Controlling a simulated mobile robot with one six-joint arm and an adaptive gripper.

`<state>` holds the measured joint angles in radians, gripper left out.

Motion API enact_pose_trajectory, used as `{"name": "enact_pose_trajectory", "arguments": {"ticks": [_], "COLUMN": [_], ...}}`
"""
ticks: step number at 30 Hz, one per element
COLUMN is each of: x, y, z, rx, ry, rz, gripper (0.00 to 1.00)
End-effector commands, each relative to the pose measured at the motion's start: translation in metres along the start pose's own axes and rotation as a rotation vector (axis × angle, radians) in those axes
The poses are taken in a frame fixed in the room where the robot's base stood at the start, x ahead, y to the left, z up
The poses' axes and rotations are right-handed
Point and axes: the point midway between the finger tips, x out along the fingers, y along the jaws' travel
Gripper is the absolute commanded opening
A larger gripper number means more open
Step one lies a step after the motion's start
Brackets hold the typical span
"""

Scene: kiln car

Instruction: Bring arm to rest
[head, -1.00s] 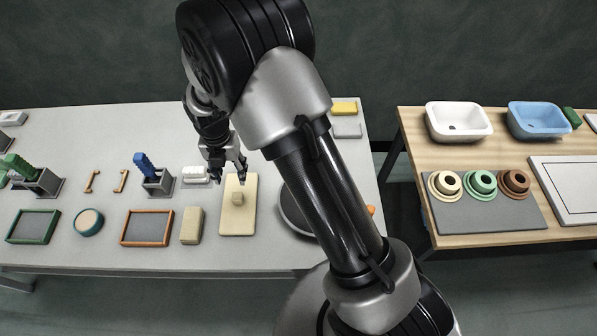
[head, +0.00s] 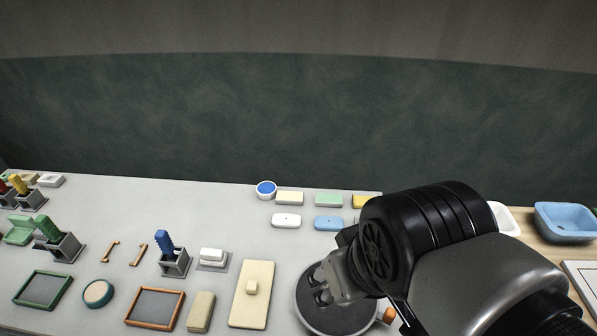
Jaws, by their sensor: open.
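My gripper (head: 320,285) is at the right of the grey table, in front of and above a dark round disc (head: 345,318) with a light rim. It is small in the head view and partly hidden by my arm, and its jaws hold nothing that I can see. My arm is folded at the lower right of the view.
The grey table (head: 110,215) holds an orange-framed tray (head: 155,307), a green-framed tray (head: 43,290), a tan block (head: 201,311) and a holder with a blue-handled tool (head: 165,241). A blue basin (head: 565,222) stands on the wooden table at right.

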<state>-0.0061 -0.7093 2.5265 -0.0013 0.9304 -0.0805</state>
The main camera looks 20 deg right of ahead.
Motion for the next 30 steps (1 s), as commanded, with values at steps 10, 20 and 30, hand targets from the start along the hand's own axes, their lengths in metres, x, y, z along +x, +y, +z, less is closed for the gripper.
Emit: {"name": "enact_pose_trajectory", "arguments": {"ticks": [10, 20, 30], "x": [-0.003, 0.03, 0.029], "y": [0.001, 0.0, 0.0], "z": [0.009, 0.022, 0.021], "rx": [0.092, 0.089, 0.089], "ry": [0.013, 0.013, 0.014], "rz": [0.004, 0.004, 0.004], "gripper": [0.46, 0.46, 0.46]}}
